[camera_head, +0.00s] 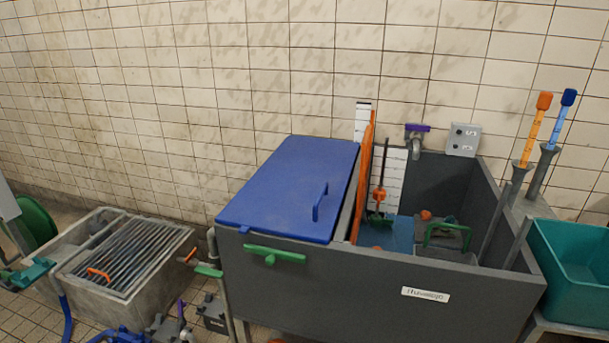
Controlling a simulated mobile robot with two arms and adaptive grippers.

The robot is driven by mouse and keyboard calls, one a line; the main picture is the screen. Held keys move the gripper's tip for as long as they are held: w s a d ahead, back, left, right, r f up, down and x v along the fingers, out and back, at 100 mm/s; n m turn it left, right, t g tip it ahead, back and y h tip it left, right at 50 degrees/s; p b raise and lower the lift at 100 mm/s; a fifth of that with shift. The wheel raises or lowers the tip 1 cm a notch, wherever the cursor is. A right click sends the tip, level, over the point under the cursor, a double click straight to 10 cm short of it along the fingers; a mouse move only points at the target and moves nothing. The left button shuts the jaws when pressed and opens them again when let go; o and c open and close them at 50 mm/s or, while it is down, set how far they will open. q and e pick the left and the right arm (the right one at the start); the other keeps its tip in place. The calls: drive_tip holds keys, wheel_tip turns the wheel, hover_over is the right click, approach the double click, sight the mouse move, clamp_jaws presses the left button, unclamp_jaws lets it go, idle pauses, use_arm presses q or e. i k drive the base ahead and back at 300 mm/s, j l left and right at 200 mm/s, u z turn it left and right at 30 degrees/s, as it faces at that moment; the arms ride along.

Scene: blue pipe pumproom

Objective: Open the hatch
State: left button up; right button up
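The hatch is a blue rectangular lid (285,185) lying shut over the left part of a dark grey tank (350,280). A blue bar handle (320,202) stands up near the lid's right edge. A small blue tab shows at the lid's front left edge. A green T-shaped handle (274,255) is on the tank's front wall, just below the lid. What lies under the lid is hidden. Neither of my grippers can be made out, and nothing touches the lid.
An upright orange panel (363,180) borders the lid's right side. The tank's open right part holds a green-handled grey item (447,238). A teal bin (575,265) stands right. A grated concrete basin (125,260) stands left. Pipes and valves crowd the floor between.

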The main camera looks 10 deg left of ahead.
sight(298, 192)
drive_tip(key=j+z, duration=0.55)
drive_tip(key=z, duration=0.2)
drive_tip(key=k+j+z, duration=0.15)
drive_tip(key=z, duration=0.2)
drive_tip(key=j, duration=0.1)
